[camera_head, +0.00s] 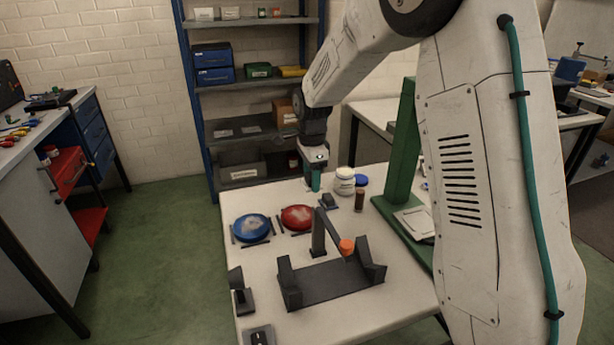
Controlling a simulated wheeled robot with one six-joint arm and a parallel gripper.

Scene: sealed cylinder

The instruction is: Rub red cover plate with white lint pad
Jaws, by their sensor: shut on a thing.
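The red cover plate (298,217) lies flat on the pale table, with a whitish smudge on its face and dark bars beside it. My gripper (315,180) points down over the far part of the table, behind and slightly right of the red plate and apart from it. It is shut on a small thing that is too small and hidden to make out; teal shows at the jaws. I cannot clearly pick out the white lint pad in this view.
A blue plate (251,228) lies left of the red one. A dark cradle (331,281) with an orange-tipped bar (346,247) stands in front. A white jar (344,183) and brown bottle (359,200) stand right of my gripper, near a green post (402,150).

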